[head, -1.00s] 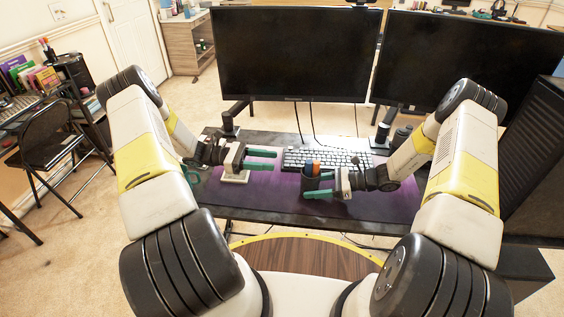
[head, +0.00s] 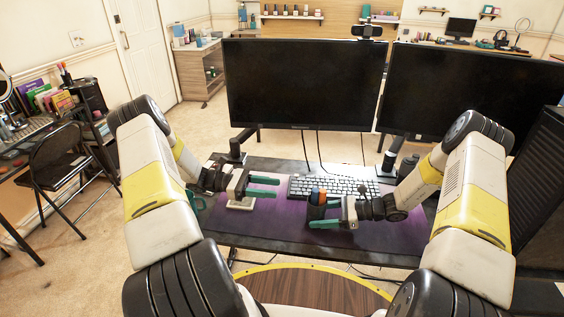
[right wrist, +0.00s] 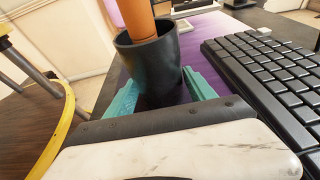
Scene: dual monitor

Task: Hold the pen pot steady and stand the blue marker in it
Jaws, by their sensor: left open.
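The dark pen pot (head: 316,211) stands upright on the purple mat; it fills the middle of the right wrist view (right wrist: 150,75). A thick orange pen (right wrist: 137,18) stands in it. In the head view a small blue upright shape, seemingly the blue marker (head: 314,193), shows in the pot left of the orange; the right wrist view does not show it. My right gripper (head: 325,213) has its teal fingers on both sides of the pot, seemingly shut on it. My left gripper (head: 265,187) is open and empty, left of the pot and slightly farther back.
A keyboard (head: 335,187) lies behind the pot, close to my right gripper. Two monitors (head: 305,85) stand at the back. A small white object (head: 240,205) is beneath my left gripper. The purple mat (head: 285,225) is clear in front of and left of the pot.

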